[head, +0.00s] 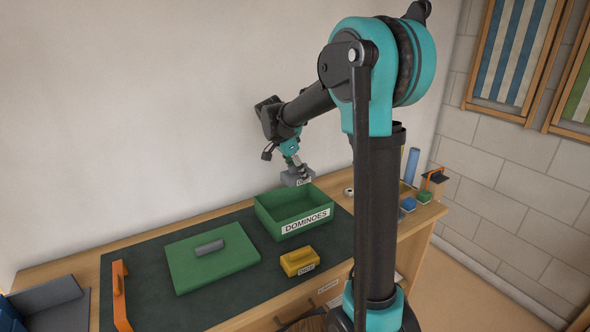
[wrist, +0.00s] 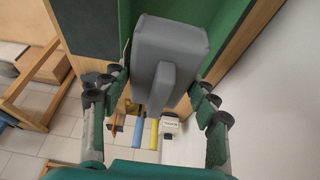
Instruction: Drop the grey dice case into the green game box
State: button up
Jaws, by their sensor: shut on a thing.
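The grey dice case (head: 301,180) is held up in the air by my gripper (head: 297,169), which is shut on it. In the wrist view the case (wrist: 172,48) sits between the two fingers, with its raised grip toward the camera. The open green game box (head: 267,222), labelled DOMINOES, stands on the dark mat. In the head view the case shows just above the box's back rim, apart from it. The exact height over the box is hard to tell. The box's interior looks empty where it shows.
A green lid (head: 190,268) with a grey handle lies left of the box on the mat (head: 243,299). A yellow case (head: 297,261) stands in front of the box. Small blue and green items (head: 424,197) stand at the bench's right end. A wall (head: 120,130) rises behind.

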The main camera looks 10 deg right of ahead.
jog(key=shift+d+f, duration=0.1)
jog(key=shift+f, duration=2.05)
jog(key=o, duration=1.4)
jog(key=shift+r, duration=0.1)
jog(key=v, duration=1.1)
jog(key=shift+s+r, duration=0.1)
jog(key=shift+r, duration=0.25)
